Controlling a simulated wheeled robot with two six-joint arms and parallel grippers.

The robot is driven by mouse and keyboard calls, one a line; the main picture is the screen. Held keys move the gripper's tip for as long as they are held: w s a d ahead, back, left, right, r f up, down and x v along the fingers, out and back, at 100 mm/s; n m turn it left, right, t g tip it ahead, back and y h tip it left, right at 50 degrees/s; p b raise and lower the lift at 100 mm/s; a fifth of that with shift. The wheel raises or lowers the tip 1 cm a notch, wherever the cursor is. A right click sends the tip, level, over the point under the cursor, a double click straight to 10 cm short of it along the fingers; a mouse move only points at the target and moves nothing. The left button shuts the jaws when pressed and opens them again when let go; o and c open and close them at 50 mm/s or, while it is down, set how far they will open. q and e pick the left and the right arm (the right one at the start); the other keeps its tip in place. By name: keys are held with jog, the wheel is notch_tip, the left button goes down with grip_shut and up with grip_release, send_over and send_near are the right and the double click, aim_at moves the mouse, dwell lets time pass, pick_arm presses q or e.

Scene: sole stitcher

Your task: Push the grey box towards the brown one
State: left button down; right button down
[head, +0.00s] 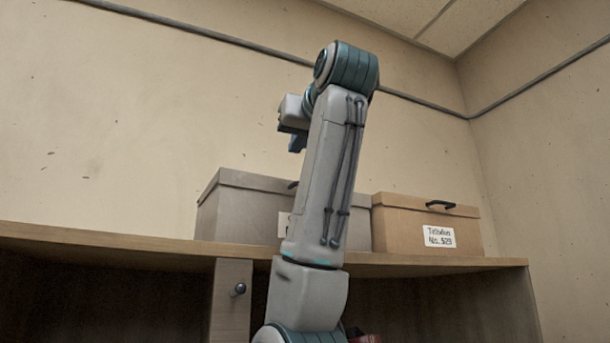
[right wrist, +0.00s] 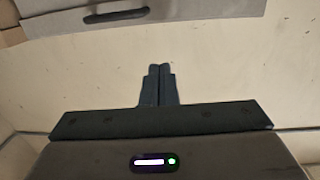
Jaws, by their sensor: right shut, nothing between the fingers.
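The grey box (head: 240,205) is lidded and stands on top of the wooden shelf. My right arm crosses in front of it and hides its right part and most of its label. The brown box (head: 400,220) stands to its right, with a black handle and a white label. My right gripper (head: 297,143) is raised above the grey box's lid level, partly behind my arm. In the right wrist view its fingers (right wrist: 159,82) are together and empty, apart from the grey box (right wrist: 215,16) at the top edge. My left gripper is not in view.
The wooden shelf top (head: 110,241) is bare left of the grey box. A plain wall (head: 100,130) stands behind, with a conduit running along it. A cabinet door with a round knob (head: 240,288) is below.

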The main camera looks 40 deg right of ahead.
aim_at(290, 183)
jog(key=shift+m+g+h, duration=0.3)
jog(key=shift+g, duration=0.5)
jog(key=p+x, duration=0.2)
jog(key=x, duration=0.2)
jog(key=d+p+x, duration=0.1)
jog(key=p+x, duration=0.1)
jog(key=x, duration=0.2)
jog(key=p+x, duration=0.3)
jog(key=x, duration=0.1)
jog(key=shift+s+d+r, duration=0.3)
jog(key=shift+d, duration=0.05)
jog(key=shift+a+f+p, duration=0.1)
jog(key=shift+f+p, duration=0.45)
jog(key=shift+s+f+b, duration=0.1)
jog(key=shift+f+b, duration=0.35)
jog(key=shift+b, duration=0.2)
jog(key=shift+a, duration=0.15)
jog(key=shift+s+f, duration=0.1)
jog(key=shift+f, duration=0.1)
